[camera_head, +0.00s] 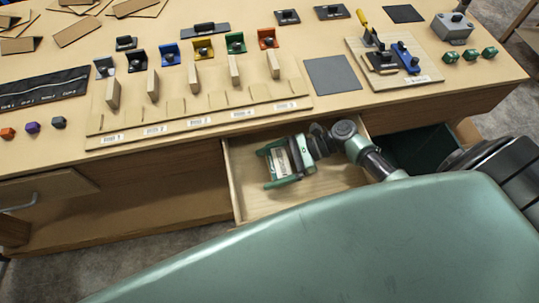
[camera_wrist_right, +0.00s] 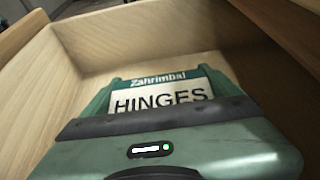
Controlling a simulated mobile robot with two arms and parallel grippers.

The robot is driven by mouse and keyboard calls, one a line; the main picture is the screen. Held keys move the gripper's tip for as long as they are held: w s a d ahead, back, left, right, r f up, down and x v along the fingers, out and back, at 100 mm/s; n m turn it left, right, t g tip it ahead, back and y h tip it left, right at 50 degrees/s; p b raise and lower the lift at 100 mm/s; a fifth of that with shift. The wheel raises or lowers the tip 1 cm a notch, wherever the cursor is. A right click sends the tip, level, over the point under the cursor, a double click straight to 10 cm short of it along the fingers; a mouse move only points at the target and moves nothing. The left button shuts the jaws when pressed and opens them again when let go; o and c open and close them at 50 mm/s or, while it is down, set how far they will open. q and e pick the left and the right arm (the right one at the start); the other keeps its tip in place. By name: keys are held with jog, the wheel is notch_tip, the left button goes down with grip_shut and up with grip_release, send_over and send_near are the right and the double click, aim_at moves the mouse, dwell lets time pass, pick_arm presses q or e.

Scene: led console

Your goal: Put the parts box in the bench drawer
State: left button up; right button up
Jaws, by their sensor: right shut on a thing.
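The parts box (camera_head: 281,162) is a small pale box between the fingers of my right gripper (camera_head: 276,164), inside the open bench drawer (camera_head: 237,203). In the right wrist view its white label reads "Zahrimbal HINGES" (camera_wrist_right: 160,97). My right gripper, green with a dark edge, is shut on the box and hides much of it. The drawer's pale wooden floor and walls (camera_wrist_right: 55,85) surround the box in that view. I cannot tell whether the box touches the drawer floor. My left gripper is not in view.
The bench top (camera_head: 330,108) above the drawer holds a wooden rack (camera_head: 200,110) with coloured brackets behind it, a grey mat (camera_head: 332,75) and a tool board (camera_head: 395,83). A dark green bin (camera_head: 415,150) is right of the drawer. A door with a handle (camera_head: 45,195) is at left.

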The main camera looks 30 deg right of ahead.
jog(key=shift+f, duration=0.55)
jog(key=shift+f, duration=0.25)
jog(key=o, duration=1.2)
jog(key=shift+o, duration=0.2)
jog(key=shift+r, duration=0.25)
jog(key=b+v, duration=0.2)
jog(key=v, duration=0.9)
jog(key=shift+d, duration=0.2)
jog(key=shift+s+d+r, duration=0.1)
jog(key=shift+d+r, duration=0.05)
jog(key=shift+d, duration=0.2)
jog(key=shift+a, duration=0.1)
